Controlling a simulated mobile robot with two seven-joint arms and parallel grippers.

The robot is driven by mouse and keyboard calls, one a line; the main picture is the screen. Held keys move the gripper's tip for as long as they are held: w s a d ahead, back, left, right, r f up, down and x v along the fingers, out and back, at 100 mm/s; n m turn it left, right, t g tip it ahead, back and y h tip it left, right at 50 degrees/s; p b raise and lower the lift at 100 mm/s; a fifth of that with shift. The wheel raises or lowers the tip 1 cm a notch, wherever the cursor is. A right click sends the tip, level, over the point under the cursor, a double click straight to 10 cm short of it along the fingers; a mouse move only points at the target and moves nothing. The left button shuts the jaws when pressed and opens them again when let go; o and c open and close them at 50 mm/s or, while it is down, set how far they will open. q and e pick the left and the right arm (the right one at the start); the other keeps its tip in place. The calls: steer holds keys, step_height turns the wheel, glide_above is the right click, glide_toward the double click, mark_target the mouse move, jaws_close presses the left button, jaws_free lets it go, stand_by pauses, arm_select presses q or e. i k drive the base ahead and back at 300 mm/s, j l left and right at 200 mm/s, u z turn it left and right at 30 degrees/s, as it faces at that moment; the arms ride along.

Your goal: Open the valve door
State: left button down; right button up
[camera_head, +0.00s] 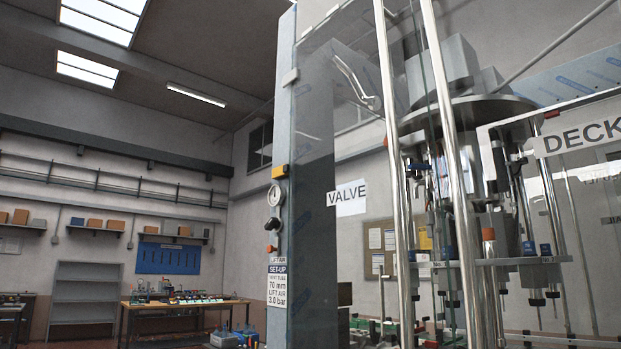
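The valve door is a tall, see-through panel (312,150) just right of a blue-grey upright post. A white label reading VALVE (347,195) is on it. A curved metal handle (352,80) shows high on the panel. Whether the door is fully shut or ajar is not clear from here. Neither my left nor my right gripper is in view.
A second clear panel labelled DECK (582,138) stands at the right. Shiny vertical rods (395,180) and machine parts fill the space between. A workbench (185,303) and grey shelving (85,300) stand far left.

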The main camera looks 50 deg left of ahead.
mark_target(360, 191)
steer(key=u, duration=1.4)
